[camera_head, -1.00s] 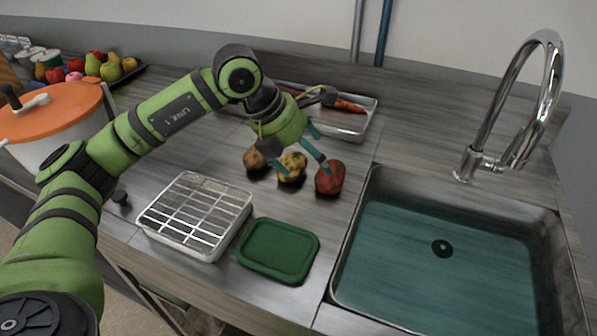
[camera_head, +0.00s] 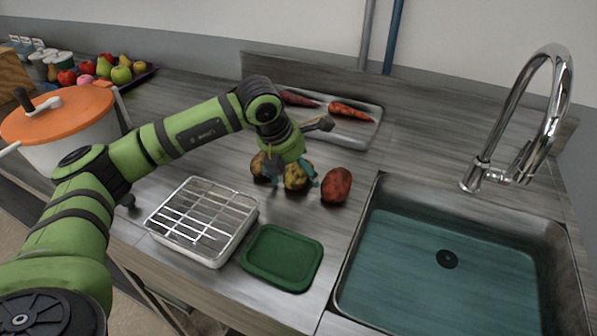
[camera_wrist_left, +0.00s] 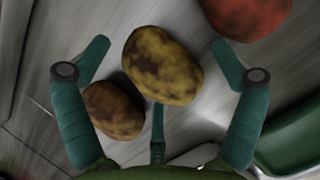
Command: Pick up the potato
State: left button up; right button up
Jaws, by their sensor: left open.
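A yellow-brown mottled potato (camera_head: 298,177) sits on the counter in the middle of a row. In the left wrist view the yellow potato (camera_wrist_left: 163,65) lies between my open fingers. A smaller brown potato (camera_head: 258,166) is on its left, and it shows in the wrist view (camera_wrist_left: 114,110) close beside the yellow one. A red potato (camera_head: 337,186) is on the right and shows at the top of the wrist view (camera_wrist_left: 247,14). My left gripper (camera_head: 293,172) is open, low over the yellow potato, and hides part of it. My right gripper is not in view.
A wire-racked tray (camera_head: 203,220) and a green lid (camera_head: 283,257) lie in front of the potatoes. A metal tray with carrots (camera_head: 352,127) is behind. The sink (camera_head: 440,260) is at right, an orange-lidded pot (camera_head: 60,125) at left.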

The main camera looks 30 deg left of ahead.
pick_arm(q)
jog(key=c, duration=1.3)
